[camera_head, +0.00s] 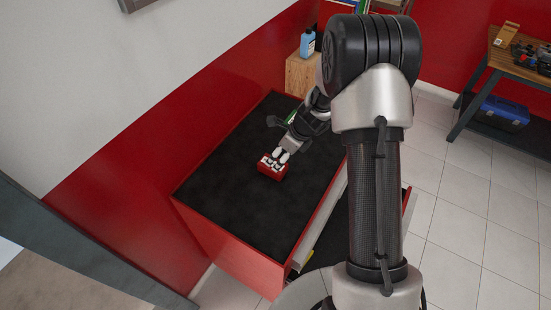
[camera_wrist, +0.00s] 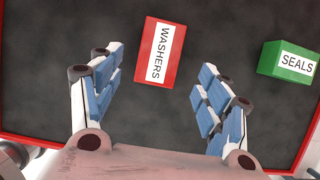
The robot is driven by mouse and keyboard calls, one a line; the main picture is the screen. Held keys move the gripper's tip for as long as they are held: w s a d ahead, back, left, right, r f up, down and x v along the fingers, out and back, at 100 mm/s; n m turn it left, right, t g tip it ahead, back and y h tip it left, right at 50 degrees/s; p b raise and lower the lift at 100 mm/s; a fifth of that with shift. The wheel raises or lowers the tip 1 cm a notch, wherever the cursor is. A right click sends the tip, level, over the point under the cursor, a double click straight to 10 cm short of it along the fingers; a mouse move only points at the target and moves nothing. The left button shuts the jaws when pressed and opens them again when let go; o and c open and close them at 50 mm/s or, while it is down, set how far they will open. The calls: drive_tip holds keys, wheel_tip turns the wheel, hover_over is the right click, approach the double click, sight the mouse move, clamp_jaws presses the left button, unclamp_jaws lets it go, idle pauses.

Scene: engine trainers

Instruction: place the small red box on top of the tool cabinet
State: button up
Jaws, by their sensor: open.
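The small red box (camera_head: 271,168), with a white label reading "WASHERS", rests on the black top of the red tool cabinet (camera_head: 235,195). In the wrist view the red box (camera_wrist: 160,52) lies ahead of and between my fingers, tilted slightly. My gripper (camera_head: 283,156) is open above the cabinet top, close to the box in the head view. In the wrist view my gripper (camera_wrist: 157,75) has its blue-padded fingers spread, with a clear gap on each side of the box. I cannot tell how high the fingers are above the top.
A green box labelled "SEALS" (camera_wrist: 289,62) lies to the right on the cabinet top. A blue bottle (camera_head: 307,43) stands on a wooden block behind. A workbench (camera_head: 510,65) stands at right. The near part of the cabinet top is clear.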

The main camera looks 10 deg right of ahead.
drive_tip(key=s+a+r+n, duration=0.2)
drive_tip(key=s+r+n, duration=0.4)
drive_tip(key=r, duration=0.5)
drive_tip(key=s+a+r+n, duration=0.2)
drive_tip(key=s+r+n, duration=0.45)
drive_tip(key=r, duration=0.55)
drive_tip(key=s+d+r+n+h, duration=0.1)
drive_tip(key=s+r+n, duration=0.2)
drive_tip(key=s+n, duration=0.4)
drive_tip(key=s+d+r+n+t+h, duration=0.1)
drive_tip(key=s+r+n+h, duration=0.1)
drive_tip(key=s+n, duration=0.5)
drive_tip(key=s+r, duration=0.1)
drive_tip(key=s, duration=0.4)
drive_tip(key=shift+s+r, duration=0.15)
drive_tip(key=shift+s, duration=0.05)
drive_tip(key=shift+n, duration=0.25)
